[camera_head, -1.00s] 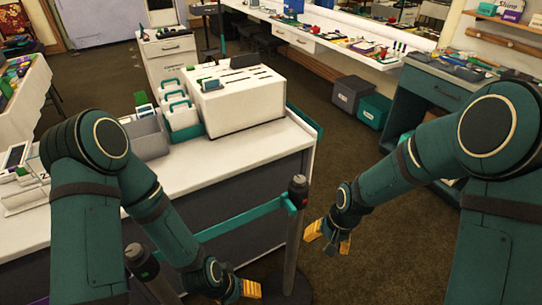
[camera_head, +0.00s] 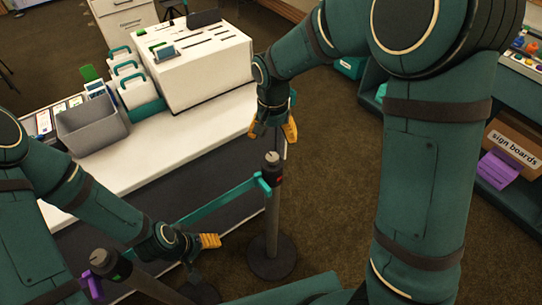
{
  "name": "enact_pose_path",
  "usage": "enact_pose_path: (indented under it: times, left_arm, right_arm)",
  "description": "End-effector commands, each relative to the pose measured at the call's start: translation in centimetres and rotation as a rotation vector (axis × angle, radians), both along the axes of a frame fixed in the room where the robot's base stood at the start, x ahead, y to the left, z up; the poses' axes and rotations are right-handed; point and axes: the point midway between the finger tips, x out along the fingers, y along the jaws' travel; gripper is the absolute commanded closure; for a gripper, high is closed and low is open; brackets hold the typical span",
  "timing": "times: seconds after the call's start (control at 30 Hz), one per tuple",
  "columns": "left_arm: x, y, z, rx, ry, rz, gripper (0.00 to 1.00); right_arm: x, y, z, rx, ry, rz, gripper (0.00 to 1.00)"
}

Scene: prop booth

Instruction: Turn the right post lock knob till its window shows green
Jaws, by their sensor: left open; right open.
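The right post (camera_head: 272,220) stands upright on a round dark base, with a grey lock knob (camera_head: 271,157) on its black head. A small red patch shows on the head just below the knob. A teal belt (camera_head: 215,203) runs from it to the left post (camera_head: 103,264), whose head also has a knob and a small patch that looks green. My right gripper (camera_head: 272,129) is open, pointing down, a little above and behind the right knob in the picture, apart from it. My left gripper (camera_head: 212,241) is open and empty, low between the posts, below the belt.
A white counter (camera_head: 185,148) stands behind the belt, with a white slotted box (camera_head: 205,70), a grey bin (camera_head: 88,124) and teal-handled cases (camera_head: 130,85). Carpet is free right of the post.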

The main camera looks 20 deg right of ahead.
Motion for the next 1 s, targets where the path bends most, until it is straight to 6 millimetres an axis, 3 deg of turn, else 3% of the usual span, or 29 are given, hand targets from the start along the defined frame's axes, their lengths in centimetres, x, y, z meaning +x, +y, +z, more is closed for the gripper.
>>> enact_pose_path:
  times: [0.2, 0.4, 0.6, 0.93, 1.0]
  left_arm:
    - [-0.3, -0.1, -1.0, -0.002, 0.007, -0.005, 0.31]
    - [-0.5, -0.1, -1.6, -0.002, 0.011, -0.008, 0.31]
    - [-0.6, -0.1, -1.8, -0.003, 0.013, -0.010, 0.31]
    - [-0.6, -0.1, -1.8, -0.003, 0.014, -0.011, 0.31]
    - [-0.6, -0.1, -1.8, -0.003, 0.014, -0.011, 0.31]
  right_arm:
    - [-0.1, -0.1, -4.7, -0.001, 0.004, 0.000, 0.27]
    - [-0.1, 0.0, -7.7, -0.001, 0.003, 0.000, 0.27]
    - [0.0, 0.0, -9.1, 0.000, 0.001, 0.001, 0.27]
    - [0.0, 0.0, -9.3, 0.000, 0.000, 0.001, 0.26]
    - [0.0, 0.0, -9.3, 0.001, 0.000, 0.001, 0.51]
